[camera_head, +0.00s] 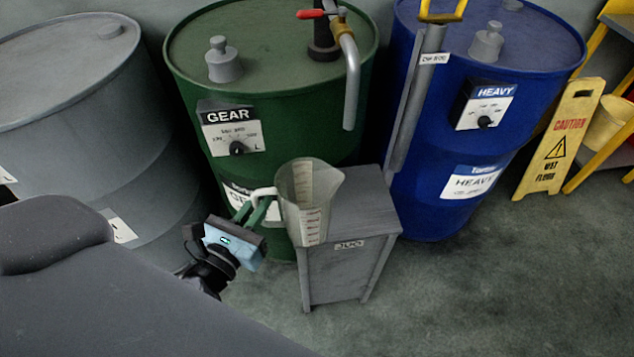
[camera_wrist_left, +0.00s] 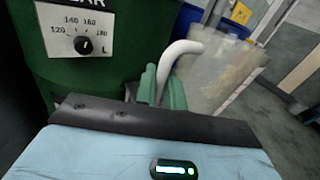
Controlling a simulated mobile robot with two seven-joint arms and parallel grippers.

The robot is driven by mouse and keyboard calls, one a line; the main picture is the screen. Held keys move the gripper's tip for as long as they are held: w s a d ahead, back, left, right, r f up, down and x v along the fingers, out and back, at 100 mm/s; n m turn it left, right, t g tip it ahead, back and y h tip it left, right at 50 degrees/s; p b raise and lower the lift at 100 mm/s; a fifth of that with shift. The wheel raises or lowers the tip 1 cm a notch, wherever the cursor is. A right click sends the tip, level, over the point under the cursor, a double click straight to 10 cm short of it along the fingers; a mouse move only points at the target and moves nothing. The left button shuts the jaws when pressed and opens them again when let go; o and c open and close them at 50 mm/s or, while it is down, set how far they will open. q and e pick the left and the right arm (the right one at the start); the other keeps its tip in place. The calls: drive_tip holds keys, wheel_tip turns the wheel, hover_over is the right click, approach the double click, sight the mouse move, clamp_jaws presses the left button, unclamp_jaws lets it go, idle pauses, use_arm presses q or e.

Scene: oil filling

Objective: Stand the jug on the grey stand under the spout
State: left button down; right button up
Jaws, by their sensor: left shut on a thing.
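The jug (camera_head: 310,205) is clear with a white handle and measuring marks; it also shows at the right in the left wrist view (camera_wrist_left: 222,75). My left gripper (camera_head: 257,207) is shut on its handle, and its green fingers also show in the left wrist view (camera_wrist_left: 163,90). The jug looks about upright and overlaps the left part of the top of the grey stand (camera_head: 368,212). I cannot tell whether its base touches the stand. The metal spout (camera_head: 350,90) hangs from the green drum's top, above and right of the jug. My right gripper is out of view.
The green GEAR drum (camera_head: 200,80) stands behind the stand, with a red-handled valve (camera_head: 311,14). The blue HEAVY drum (camera_head: 540,75) is to the right, with a vertical grey pipe (camera_head: 415,100). A yellow caution sign (camera_head: 558,140) stands farther right. Floor at front right is clear.

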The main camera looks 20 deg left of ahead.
sight(303, 178)
use_arm(q)
drive_tip(key=w+f, duration=0.1)
drive_tip(key=w, duration=0.3)
drive_tip(key=w+d+f+b, duration=0.1)
drive_tip(key=w+f, duration=0.1)
drive_tip(key=w, duration=0.3)
drive_tip(key=w+d+f, duration=0.1)
drive_tip(key=w, duration=0.3)
drive_tip(key=shift+w+d+f, duration=0.15)
drive_tip(key=shift+d+f, duration=0.05)
drive_tip(key=shift+f, duration=0.2)
drive_tip(key=shift+f+b, duration=0.15)
drive_tip(key=shift+b, duration=0.2)
drive_tip(key=c, duration=1.5)
unclamp_jaws()
